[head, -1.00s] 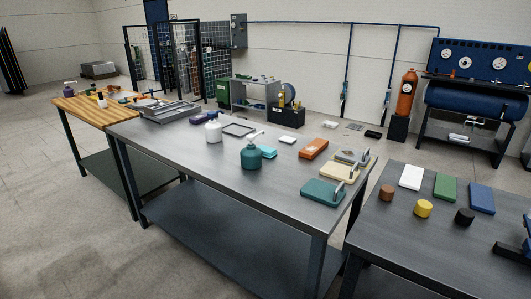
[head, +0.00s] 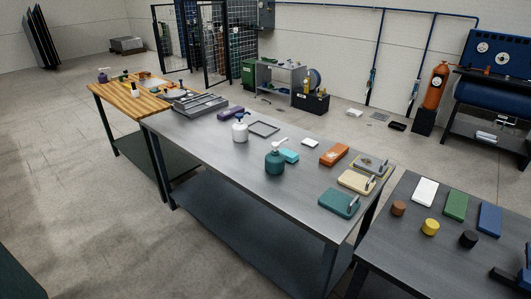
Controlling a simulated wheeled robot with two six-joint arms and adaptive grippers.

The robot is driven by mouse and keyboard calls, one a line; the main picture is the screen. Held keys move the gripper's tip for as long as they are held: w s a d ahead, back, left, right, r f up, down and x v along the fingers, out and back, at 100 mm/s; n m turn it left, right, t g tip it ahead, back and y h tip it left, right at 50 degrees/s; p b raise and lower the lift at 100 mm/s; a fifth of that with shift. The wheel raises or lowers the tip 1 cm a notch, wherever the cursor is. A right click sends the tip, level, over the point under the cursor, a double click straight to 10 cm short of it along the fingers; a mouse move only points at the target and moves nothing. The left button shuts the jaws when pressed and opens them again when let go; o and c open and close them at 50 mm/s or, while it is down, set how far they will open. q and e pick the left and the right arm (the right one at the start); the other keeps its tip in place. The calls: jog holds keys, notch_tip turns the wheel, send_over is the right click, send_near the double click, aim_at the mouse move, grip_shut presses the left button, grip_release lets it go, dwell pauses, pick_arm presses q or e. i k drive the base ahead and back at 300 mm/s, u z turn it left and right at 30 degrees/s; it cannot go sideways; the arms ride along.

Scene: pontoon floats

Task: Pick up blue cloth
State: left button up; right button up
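A flat blue rectangle (head: 489,218), which looks like the blue cloth, lies on the dark grey table (head: 400,255) at the right. It is the rightmost of a row with a green rectangle (head: 455,205) and a white one (head: 425,191). It lies flat and uncovered; I cannot tell for sure that it is fabric. Neither of my grippers is in view.
Brown (head: 398,208), yellow (head: 430,227) and black (head: 468,239) cylinders stand in front of the rectangles. A dark blue tool (head: 508,276) sits at the right edge. A long metal table (head: 215,150) holds bottles and pads. Open floor (head: 80,220) lies at left.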

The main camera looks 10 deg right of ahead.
aim_at(291, 157)
jog(key=u, duration=1.5)
jog(key=i, duration=0.75)
jog(key=z, duration=2.45)
